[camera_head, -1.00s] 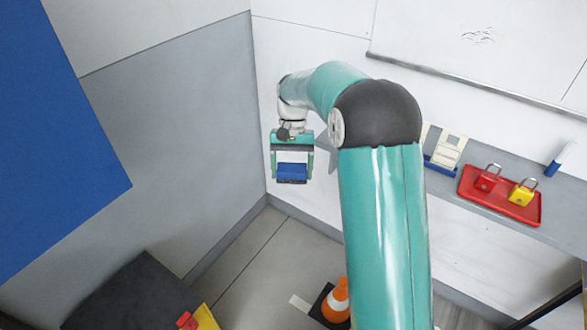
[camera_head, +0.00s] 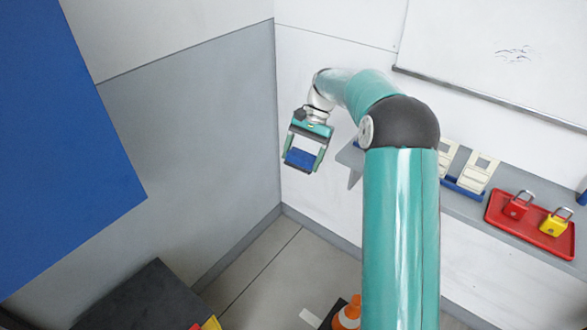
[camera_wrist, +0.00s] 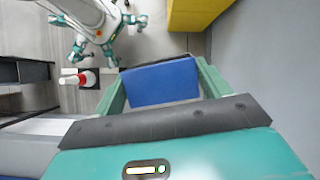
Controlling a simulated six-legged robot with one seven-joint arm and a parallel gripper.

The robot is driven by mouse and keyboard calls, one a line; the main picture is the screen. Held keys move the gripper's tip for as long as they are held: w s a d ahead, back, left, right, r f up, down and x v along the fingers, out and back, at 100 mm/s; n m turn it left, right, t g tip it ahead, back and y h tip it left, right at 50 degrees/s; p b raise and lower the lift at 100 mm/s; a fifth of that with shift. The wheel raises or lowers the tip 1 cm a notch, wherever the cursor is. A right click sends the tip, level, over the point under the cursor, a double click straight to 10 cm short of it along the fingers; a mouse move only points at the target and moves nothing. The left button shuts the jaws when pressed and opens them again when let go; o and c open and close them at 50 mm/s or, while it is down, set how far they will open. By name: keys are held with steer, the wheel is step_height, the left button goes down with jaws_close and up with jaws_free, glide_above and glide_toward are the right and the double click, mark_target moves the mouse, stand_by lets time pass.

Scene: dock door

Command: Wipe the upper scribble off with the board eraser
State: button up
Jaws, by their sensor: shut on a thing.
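My gripper (camera_head: 302,161) is shut on the board eraser (camera_head: 299,158), a blue block with a dark edge. The eraser also shows between the two teal fingers in the wrist view (camera_wrist: 161,83). It hangs in the air in front of the wall corner, left of the shelf, and touches nothing but the fingers. The whiteboard (camera_head: 455,45) is on the wall at the upper right, with a metal rail along its lower edge. One scribble (camera_head: 516,54) of thin dark strokes shows on it. The eraser is well left of and below the scribble. No second scribble is in view.
A grey shelf (camera_head: 468,211) below the board bears a red tray (camera_head: 530,232) with a red padlock and a yellow padlock, and white cards in a blue holder (camera_head: 463,188). A blue panel stands at the left. An orange cone (camera_head: 347,314) is on the floor.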

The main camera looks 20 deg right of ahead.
steer(key=w+d+r+m+t+h, duration=0.1)
steer(key=w+d+r+m+t, duration=0.3)
steer(key=d+r+m+t, duration=0.55)
steer(key=w+d+r+m+t+h, duration=0.1)
steer(key=w+d+r+m+t, duration=0.4)
steer(key=d+r+m+t, duration=0.45)
steer(key=s+d+r+m+t+h, duration=0.1)
steer(key=s+d+r+m+h, duration=0.35)
steer(key=d+r+h, duration=0.55)
steer(key=s+d+r+m+t+h, duration=0.1)
steer(key=s+d+r+m+h, duration=0.35)
steer(key=r, duration=0.85)
steer(key=w+d+n, duration=0.2)
steer(key=d, duration=0.3)
steer(key=shift+w+d+r+h, duration=0.15)
steer(key=shift+w+d+h, duration=0.15)
steer(key=shift+h, duration=0.15)
steer(key=shift+w+d, duration=0.5)
steer(key=shift+d, duration=0.2)
steer(key=shift+s, duration=0.1)
